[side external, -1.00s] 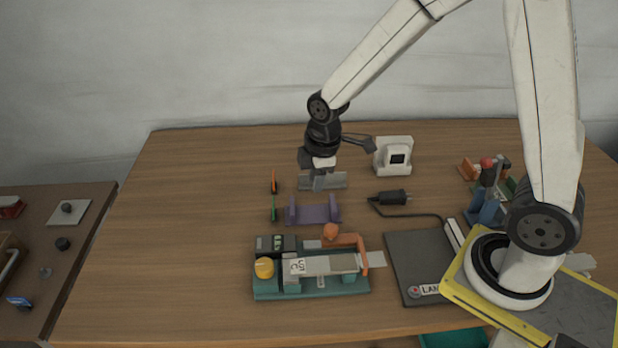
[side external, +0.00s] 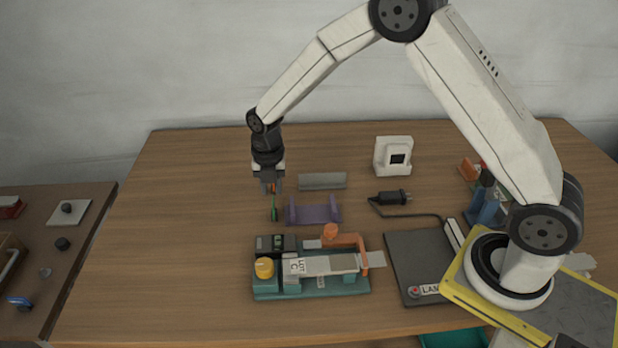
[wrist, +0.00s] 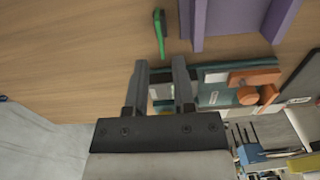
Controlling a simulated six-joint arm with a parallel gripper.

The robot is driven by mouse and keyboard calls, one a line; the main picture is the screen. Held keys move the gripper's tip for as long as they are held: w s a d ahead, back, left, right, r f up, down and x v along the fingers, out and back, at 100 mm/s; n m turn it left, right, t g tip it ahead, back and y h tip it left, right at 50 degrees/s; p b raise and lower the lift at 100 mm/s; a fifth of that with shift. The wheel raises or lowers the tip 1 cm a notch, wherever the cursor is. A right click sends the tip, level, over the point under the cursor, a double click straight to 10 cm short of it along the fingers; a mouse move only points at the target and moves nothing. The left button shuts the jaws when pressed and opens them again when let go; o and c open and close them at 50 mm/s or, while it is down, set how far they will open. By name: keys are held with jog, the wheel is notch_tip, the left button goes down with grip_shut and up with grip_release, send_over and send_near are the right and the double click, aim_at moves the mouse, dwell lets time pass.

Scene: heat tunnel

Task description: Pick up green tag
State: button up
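The green tag (side external: 274,209) is a thin upright piece on the wooden table, left of the purple holder. In the wrist view the green tag (wrist: 160,33) shows just beyond the fingertips, roughly in line with the gap between them. My gripper (side external: 270,190) points down, slightly behind the green tag in the side view. In the wrist view my gripper (wrist: 160,64) is open and nothing shows held between its fingers. Most of the orange tag (side external: 273,187) is hidden by the gripper in the side view.
The purple holder (side external: 314,211) stands close right of the green tag. A grey block (side external: 322,181) lies behind it. The teal machine (side external: 312,289) with a yellow knob (side external: 264,267) is in front. The table left of the tag is clear.

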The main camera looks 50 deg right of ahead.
aim_at(273, 202)
jog(key=shift+f, duration=0.1)
jog(key=shift+f, duration=1.3)
jog(key=shift+f, duration=2.6)
grip_shut()
